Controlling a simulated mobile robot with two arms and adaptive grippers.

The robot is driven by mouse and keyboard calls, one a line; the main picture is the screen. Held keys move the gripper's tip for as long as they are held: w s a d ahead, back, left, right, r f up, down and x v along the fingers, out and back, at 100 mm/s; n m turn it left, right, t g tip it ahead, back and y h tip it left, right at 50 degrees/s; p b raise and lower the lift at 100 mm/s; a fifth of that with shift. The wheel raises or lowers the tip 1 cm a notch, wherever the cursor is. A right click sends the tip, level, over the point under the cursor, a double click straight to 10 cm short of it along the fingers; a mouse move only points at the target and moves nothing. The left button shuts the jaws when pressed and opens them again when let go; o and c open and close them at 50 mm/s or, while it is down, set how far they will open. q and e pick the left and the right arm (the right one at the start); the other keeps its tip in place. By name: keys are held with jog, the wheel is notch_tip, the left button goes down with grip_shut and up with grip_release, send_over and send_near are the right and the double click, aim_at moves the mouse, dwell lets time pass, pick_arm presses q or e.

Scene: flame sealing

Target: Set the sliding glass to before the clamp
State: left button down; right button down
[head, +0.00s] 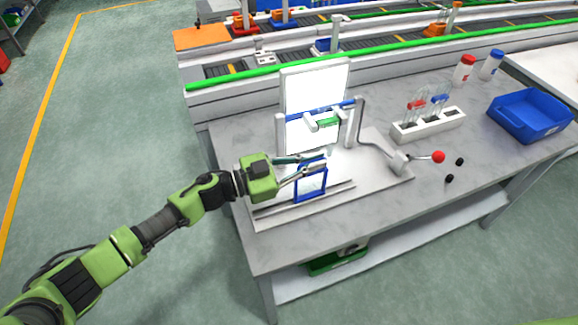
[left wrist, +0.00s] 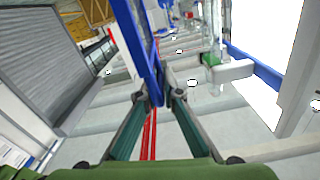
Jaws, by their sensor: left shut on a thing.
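The sliding glass (head: 311,182) is a clear pane in a blue frame, standing over the rails (head: 300,198) at the front of a white fixture (head: 378,172). My left gripper (head: 324,161) reaches in from the left and is shut on the top of the frame. In the left wrist view the blue frame (left wrist: 148,62) runs up between the fingertips (left wrist: 160,95). The clamp (head: 327,122), with a green part, is behind and above the glass, and shows in the left wrist view (left wrist: 222,70). Whether the frame touches the rails is unclear. My right gripper is out of view.
A lit white panel (head: 315,88) stands behind the clamp. A red-knobbed lever (head: 438,157) sticks out at the fixture's right. A white tube rack (head: 428,124) and a blue bin (head: 530,115) stand farther right. A conveyor (head: 380,55) runs behind the table.

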aim_at(299, 166)
pick_arm(q)
jog(key=x, duration=0.8)
jog(key=shift+b, duration=0.45)
jog(key=shift+d+r, duration=0.1)
jog(key=c, duration=2.2)
grip_release()
jog(key=shift+d, duration=0.1)
jog(key=v, duration=1.1)
jog(key=shift+a, duration=0.35)
